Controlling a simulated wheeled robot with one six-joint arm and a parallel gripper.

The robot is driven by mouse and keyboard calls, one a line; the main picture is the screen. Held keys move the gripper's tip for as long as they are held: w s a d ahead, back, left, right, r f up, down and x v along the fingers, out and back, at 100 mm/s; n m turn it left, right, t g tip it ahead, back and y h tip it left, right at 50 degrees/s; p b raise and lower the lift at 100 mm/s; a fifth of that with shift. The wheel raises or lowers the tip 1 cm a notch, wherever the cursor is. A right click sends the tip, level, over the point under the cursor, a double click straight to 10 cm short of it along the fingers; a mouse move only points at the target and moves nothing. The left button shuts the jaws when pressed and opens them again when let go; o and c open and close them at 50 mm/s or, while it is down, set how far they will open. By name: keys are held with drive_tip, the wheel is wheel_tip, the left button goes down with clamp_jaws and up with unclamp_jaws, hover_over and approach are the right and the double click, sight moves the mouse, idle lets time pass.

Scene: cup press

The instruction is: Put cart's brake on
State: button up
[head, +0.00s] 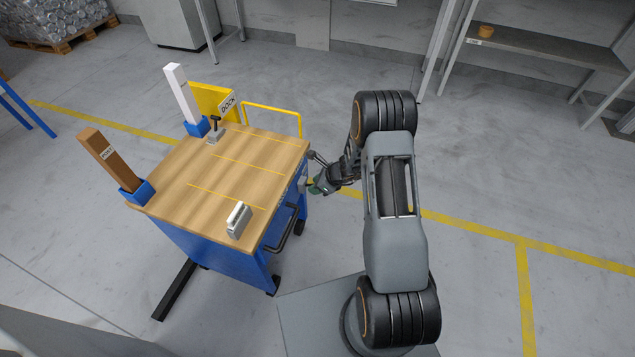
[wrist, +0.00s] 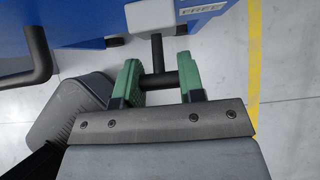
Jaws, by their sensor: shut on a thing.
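The cart (head: 190,190) has a wooden top and a blue body, and stands left of my arm. Its brake lever, a dark T-shaped handle (wrist: 157,80), sticks out from a light grey block (wrist: 160,14) on the blue side. A label reading FREE (wrist: 203,9) is beside that block in the wrist view. My gripper (wrist: 158,72) has green fingers, one at each end of the lever's crossbar, and is shut on it. In the head view my gripper (head: 319,185) is at the cart's right side, where the lever is mostly hidden.
A black push handle (head: 284,232) sticks out from the cart's near right side. A grey-white block (head: 238,220) and two posts in blue holders stand on the cart top. A yellow dock sign (head: 212,102) and rail are behind.

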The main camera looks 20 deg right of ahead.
idle(0.3)
drive_tip(key=o, duration=0.9)
drive_tip(key=shift+o, duration=0.2)
drive_tip(key=shift+r, duration=0.1)
drive_tip(key=p+v, duration=0.3)
drive_tip(key=v, duration=1)
drive_tip(key=shift+r, duration=0.45)
